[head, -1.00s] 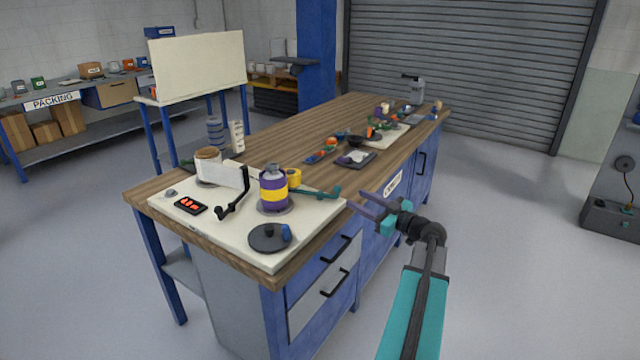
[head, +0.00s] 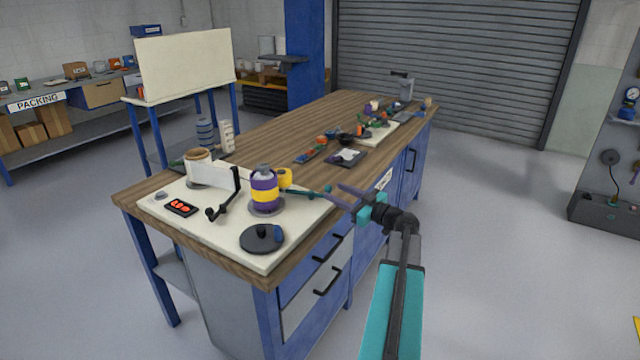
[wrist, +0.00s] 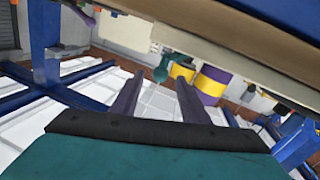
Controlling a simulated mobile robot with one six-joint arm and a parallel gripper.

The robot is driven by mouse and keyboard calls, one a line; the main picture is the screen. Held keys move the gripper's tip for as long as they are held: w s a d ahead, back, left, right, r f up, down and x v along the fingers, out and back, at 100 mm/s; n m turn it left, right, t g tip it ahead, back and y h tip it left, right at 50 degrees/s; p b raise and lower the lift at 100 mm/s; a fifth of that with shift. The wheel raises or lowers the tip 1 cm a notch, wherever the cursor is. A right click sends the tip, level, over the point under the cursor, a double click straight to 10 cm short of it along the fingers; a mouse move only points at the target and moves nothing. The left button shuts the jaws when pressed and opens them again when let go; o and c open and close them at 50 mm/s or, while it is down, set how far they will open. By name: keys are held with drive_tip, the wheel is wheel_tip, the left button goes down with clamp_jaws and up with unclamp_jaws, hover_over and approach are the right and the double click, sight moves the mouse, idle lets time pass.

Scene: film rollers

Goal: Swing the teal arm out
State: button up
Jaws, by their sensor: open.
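The teal arm (head: 308,193) is a thin bar on the cream board, running right from behind the purple and yellow roller (head: 265,192) toward the board's right edge. In the wrist view a teal knob (wrist: 160,74) shows ahead, beyond the fingertips, with the yellow and purple roller (wrist: 209,84) to its right. My gripper (head: 335,194) is open, with two purple fingers, at the board's right edge close to the teal arm's end. I cannot tell from the head view whether they touch. In the wrist view the gap between my fingers (wrist: 154,88) is empty.
The cream board (head: 215,228) lies on the wooden bench (head: 150,192). A black bent arm (head: 227,195), a black disc with a blue knob (head: 262,238) and a cream roll (head: 198,168) are also on it. Open floor lies right of the bench.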

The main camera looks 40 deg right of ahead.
drive_tip(key=w, duration=0.4)
drive_tip(key=w+p, duration=0.1)
drive_tip(key=w, duration=0.3)
drive_tip(key=shift+w+a, duration=0.2)
drive_tip(key=shift+w, duration=0.1)
